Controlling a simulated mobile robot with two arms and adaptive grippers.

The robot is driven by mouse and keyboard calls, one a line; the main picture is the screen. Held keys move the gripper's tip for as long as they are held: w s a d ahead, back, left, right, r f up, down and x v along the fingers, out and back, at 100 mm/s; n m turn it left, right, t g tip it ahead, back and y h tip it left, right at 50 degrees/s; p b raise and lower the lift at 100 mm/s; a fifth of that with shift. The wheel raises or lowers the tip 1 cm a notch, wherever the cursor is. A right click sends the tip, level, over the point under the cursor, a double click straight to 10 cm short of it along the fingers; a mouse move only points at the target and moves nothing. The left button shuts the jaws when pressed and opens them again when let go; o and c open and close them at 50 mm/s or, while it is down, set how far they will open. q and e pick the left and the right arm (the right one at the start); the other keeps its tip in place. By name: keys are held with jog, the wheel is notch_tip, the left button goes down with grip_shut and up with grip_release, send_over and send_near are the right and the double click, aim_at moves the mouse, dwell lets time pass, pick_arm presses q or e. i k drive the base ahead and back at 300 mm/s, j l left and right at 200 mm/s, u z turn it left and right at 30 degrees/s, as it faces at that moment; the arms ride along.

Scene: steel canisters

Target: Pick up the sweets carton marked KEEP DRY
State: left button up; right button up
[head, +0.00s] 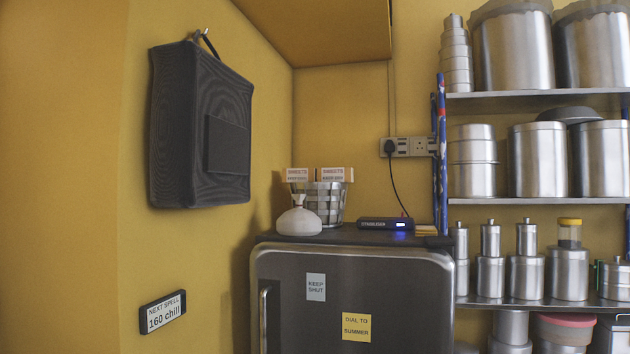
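Two small cartons with red SWEETS lettering stand side by side in a woven metallic basket (331,205) on top of the dark fridge. They are the left carton (298,175) and the right carton (331,174). Each has a smaller second line of dark print. It is too small to read surely, so I cannot tell which one says KEEP DRY. The basket hides their lower parts. Neither of my grippers is in view.
A white rounded pot (298,220) stands in front of the basket, partly covering it. A stabiliser box (385,223) with a blue light sits right of it on the fridge (350,290). A black bag (200,130) hangs left. Shelves of steel canisters (540,160) stand right.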

aim_at(344, 175)
jog(key=u, duration=0.55)
jog(key=i+l+u, duration=0.2)
jog(key=l+u, duration=0.2)
jog(key=l, duration=0.3)
jog(key=i+l+u, duration=0.1)
jog(key=l+u, duration=0.35)
jog(key=l, duration=0.25)
jog(key=l+u, duration=0.4)
jog(key=l, duration=0.3)
